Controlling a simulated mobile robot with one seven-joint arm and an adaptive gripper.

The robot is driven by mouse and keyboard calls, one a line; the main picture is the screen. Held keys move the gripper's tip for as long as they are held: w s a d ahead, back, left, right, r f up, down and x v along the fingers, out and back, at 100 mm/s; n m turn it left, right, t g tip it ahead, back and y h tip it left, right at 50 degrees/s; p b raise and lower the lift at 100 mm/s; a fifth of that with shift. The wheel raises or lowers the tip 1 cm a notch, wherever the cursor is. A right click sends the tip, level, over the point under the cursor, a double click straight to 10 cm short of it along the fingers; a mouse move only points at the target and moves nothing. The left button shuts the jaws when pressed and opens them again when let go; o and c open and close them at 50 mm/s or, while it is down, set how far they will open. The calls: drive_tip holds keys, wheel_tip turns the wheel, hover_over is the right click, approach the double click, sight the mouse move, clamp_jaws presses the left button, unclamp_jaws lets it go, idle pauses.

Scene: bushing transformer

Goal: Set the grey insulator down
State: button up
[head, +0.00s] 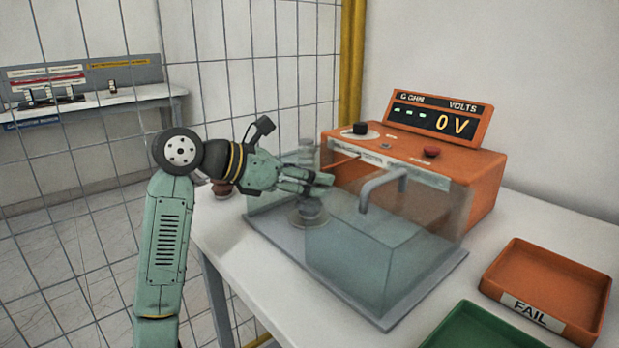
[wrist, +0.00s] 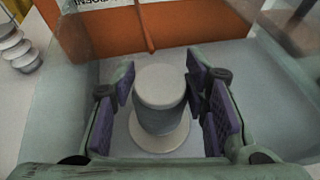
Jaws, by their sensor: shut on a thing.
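The grey insulator (wrist: 160,105) stands upright between my gripper's purple-padded fingers in the wrist view, with its pale round top facing the camera. In the head view its ribbed lower part (head: 309,212) shows below my gripper (head: 318,181), inside the clear-walled test case (head: 365,255). My gripper reaches in over the case's left side and is shut on the insulator. A pale disc (wrist: 160,143) shows around the insulator's foot in the wrist view. I cannot tell whether the foot touches the case floor. The fingers hide part of the insulator in the head view.
The orange tester (head: 410,165) behind the case reads 0 V. A bent handle (head: 383,187) is on the case's clear front part. An orange FAIL tray (head: 550,285) and a green tray (head: 480,328) lie at right. A pale ribbed insulator (wrist: 18,50) stands outside the case.

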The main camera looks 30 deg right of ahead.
drive_tip(key=shift+f, duration=0.25)
drive_tip(key=o, duration=1.3)
drive_tip(key=shift+r, duration=0.1)
drive_tip(key=shift+o, duration=0.2)
drive_tip(key=shift+r, duration=0.3)
drive_tip(key=b+v, duration=0.1)
drive_tip(key=v, duration=1.1)
drive_tip(key=shift+f, duration=0.15)
